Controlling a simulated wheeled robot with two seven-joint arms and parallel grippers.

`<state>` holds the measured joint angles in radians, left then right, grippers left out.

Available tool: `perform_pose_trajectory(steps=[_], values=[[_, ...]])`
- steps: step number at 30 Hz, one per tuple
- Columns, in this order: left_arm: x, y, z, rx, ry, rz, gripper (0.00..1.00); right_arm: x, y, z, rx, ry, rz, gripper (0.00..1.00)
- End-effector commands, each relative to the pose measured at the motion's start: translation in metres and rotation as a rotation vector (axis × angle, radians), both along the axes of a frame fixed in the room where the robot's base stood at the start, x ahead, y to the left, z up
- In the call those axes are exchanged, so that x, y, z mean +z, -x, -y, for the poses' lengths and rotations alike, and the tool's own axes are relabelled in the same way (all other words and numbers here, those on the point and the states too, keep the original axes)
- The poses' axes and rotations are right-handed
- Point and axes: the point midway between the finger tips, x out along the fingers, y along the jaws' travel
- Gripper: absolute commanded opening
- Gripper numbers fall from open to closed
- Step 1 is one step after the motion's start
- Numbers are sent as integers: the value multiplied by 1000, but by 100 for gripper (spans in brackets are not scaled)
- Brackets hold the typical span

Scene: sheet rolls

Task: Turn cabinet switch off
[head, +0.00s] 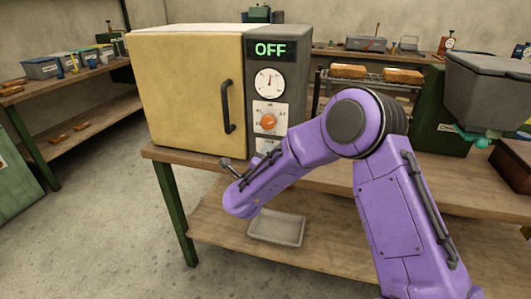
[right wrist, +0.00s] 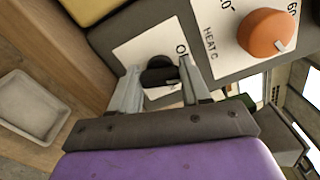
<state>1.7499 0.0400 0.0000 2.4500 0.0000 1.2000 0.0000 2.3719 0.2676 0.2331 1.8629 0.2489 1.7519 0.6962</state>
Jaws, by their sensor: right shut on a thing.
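The cabinet (head: 185,95) stands on the workbench, with a pale yellow door and a dark grey control panel at its right. Its display (head: 270,49) reads OFF in green. The black switch (right wrist: 160,72) sits on a white plate low on the panel; my arm partly covers this plate in the head view. My right gripper (right wrist: 160,88) is shut on the switch, one finger at each side of it. The purple right arm hides the gripper's fingers in the head view. My left gripper is not in view.
An orange heat knob (head: 268,122) sits above the switch, and a round dial (head: 268,82) above that. A black door handle (head: 227,106) is to the left. A grey tray (head: 276,228) lies on the lower shelf. A grey bin (head: 487,95) stands at the right.

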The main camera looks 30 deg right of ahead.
Motion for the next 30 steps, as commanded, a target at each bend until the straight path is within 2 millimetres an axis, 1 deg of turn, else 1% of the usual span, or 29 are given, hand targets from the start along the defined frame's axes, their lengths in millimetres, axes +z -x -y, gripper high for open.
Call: perform_pose_trajectory(steps=[1, 3, 12, 21, 30], values=[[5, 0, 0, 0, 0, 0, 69, 2, 0, -1, 2, 25, -29, 16], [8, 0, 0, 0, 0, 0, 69, 2, 0, -1, 1, 56, -65, 16], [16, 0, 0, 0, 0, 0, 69, 0, 0, -1, 2, 151, -178, 16], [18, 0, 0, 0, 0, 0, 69, -2, 0, -1, 3, 182, -215, 16], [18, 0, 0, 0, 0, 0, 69, -2, 0, -1, 3, 183, -217, 16]])
